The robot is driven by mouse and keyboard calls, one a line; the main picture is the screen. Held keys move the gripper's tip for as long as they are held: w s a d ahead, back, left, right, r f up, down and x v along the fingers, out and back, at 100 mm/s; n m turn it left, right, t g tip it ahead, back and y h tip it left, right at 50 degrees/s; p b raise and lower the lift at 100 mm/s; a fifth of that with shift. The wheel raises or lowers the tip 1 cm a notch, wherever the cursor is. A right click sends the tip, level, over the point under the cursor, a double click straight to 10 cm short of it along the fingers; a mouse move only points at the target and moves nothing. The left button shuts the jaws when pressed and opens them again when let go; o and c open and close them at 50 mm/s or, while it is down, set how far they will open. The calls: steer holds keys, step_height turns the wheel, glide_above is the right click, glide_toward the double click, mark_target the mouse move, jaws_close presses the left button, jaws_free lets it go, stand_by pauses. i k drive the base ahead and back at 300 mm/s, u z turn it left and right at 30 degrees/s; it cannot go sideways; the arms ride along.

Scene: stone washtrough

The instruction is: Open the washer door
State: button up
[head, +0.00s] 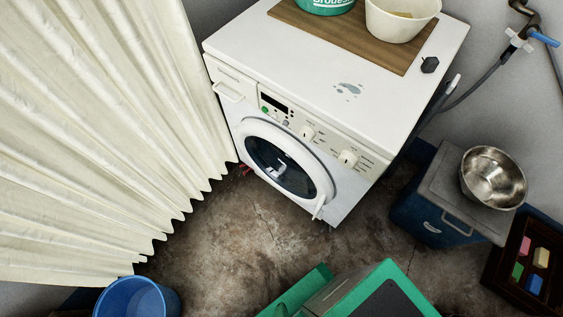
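The white washer (335,100) stands against the back wall with its front facing me. Its round door (283,160) has a white rim and dark glass, and it looks shut against the front. A small white handle (319,208) sticks out at the lower right of the door rim. My gripper is not in view, so how it stands to the door cannot be seen.
A pleated cream curtain (100,130) hangs close on the washer's left. A blue box (430,215) with a metal bowl (493,177) stands to the right. A blue bucket (137,300) is at lower left. Stained floor (235,235) before the washer is clear.

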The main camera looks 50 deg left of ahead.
mark_target(284, 162)
steer(key=u, duration=0.45)
steer(key=k, duration=1.05)
steer(key=u, duration=1)
steer(key=i, duration=1.2)
steer(key=z, duration=0.1)
steer(key=k, duration=1.1)
steer(key=u, duration=0.3)
